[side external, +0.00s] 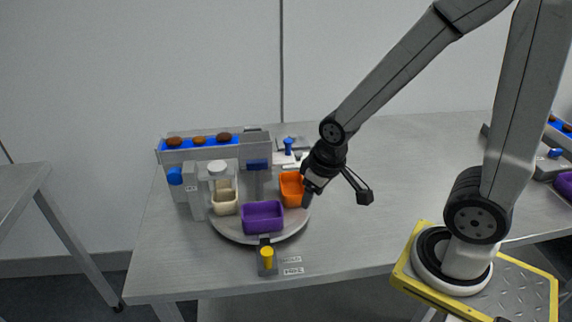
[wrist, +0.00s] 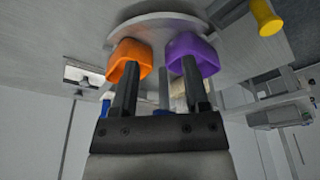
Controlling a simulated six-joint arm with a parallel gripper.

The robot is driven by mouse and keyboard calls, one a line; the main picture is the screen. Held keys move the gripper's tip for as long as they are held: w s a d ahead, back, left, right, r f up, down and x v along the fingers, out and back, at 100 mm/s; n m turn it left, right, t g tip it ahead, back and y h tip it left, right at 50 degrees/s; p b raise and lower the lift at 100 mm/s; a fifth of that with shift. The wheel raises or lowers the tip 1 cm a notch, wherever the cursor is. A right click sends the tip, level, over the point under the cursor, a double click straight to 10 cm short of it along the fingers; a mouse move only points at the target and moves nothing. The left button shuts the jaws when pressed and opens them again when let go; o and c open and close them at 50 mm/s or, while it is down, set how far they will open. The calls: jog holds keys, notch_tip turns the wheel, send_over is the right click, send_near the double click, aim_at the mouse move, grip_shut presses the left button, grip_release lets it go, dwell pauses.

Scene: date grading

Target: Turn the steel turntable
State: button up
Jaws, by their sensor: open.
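The round steel turntable (side external: 240,237) sits on the table and bears an orange bowl (side external: 290,187), a purple bowl (side external: 262,216) and a cream bowl (side external: 224,202). In the wrist view the turntable's rim (wrist: 150,25) shows beyond the orange bowl (wrist: 128,58) and the purple bowl (wrist: 193,56). My gripper (side external: 302,200) is at the turntable's right side, close by the orange bowl. In the wrist view its two fingers (wrist: 160,75) are apart, one in front of each bowl. I cannot tell whether either finger touches a bowl.
A blue belt (side external: 188,143) with several dates runs behind the turntable. A grey post with a blue knob (side external: 175,176) stands at left, and a yellow knob (side external: 267,257) in front. The table (side external: 400,170) is clear to the right of my gripper.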

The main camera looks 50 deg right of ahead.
jog(key=shift+o, duration=0.2)
notch_tip(320, 180, up, 8)
jog(key=n+g, duration=0.2)
jog(key=n, duration=0.6)
send_over(257, 160)
jog(key=shift+s+a, duration=0.1)
jog(key=shift+s, duration=0.35)
jog(key=shift+w+r+n+g, duration=0.3)
jog(key=shift+w+r+n, duration=0.1)
jog(key=shift+n, duration=0.1)
jog(key=shift+f, duration=3.9)
grip_shut()
